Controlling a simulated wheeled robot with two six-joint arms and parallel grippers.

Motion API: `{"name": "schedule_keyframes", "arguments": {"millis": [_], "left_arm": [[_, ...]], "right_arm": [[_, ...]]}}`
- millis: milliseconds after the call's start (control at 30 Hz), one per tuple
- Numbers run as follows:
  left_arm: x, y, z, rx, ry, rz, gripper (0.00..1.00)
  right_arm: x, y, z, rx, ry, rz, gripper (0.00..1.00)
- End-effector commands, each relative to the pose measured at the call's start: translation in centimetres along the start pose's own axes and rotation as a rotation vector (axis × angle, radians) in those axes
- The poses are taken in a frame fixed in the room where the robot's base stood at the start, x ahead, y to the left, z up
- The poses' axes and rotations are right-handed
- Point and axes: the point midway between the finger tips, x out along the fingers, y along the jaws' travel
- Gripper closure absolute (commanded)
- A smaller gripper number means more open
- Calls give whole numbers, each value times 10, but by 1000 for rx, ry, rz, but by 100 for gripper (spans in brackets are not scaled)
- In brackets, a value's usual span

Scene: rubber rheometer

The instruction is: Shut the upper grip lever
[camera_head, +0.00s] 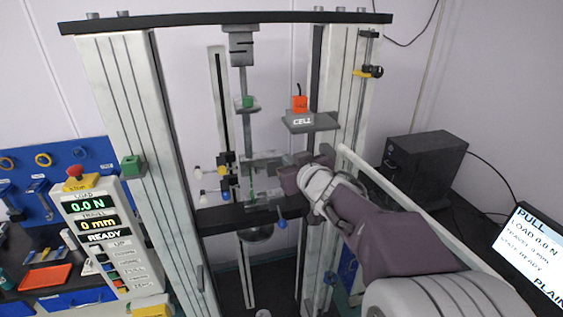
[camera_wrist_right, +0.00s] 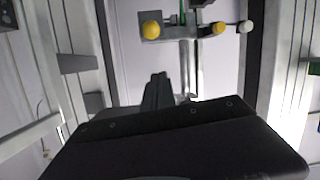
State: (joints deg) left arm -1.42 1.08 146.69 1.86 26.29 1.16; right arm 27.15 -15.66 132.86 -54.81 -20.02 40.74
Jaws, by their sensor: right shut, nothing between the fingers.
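The upper grip (camera_head: 247,160) is a grey clamp block hanging on a rod in the middle of the test frame. Small levers with white, yellow and blue knobs (camera_head: 224,170) stick out at its left; which one is the upper grip lever I cannot tell. My right gripper (camera_head: 284,174) comes in from the right, beside the grip, and covers part of it. In the wrist view its dark fingers (camera_wrist_right: 157,92) are together and empty. A grey bar with knobs (camera_wrist_right: 182,30) lies beyond them, apart from the fingertips. My left gripper is not seen.
Tall grey columns (camera_head: 150,170) flank the grip, with a dark crossbeam (camera_head: 225,219) below it. A shelf marked CELL (camera_head: 311,122) juts out above my right gripper.

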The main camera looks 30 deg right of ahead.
Motion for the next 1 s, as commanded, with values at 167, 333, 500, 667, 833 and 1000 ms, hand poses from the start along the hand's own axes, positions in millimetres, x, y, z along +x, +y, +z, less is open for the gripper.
{"name": "schedule_keyframes", "arguments": {"millis": [167,333,500,667,833,1000], "left_arm": [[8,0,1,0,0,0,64],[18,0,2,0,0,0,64],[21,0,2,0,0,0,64],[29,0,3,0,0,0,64],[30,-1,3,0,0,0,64],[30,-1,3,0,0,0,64]], "right_arm": [[17,-1,3,0,-2,-2,100],[54,-2,4,2,-2,-3,100],[90,-1,2,1,-3,-2,100],[95,0,20,1,-2,1,100],[88,0,35,1,-1,1,100],[86,0,38,-1,0,2,100]]}}
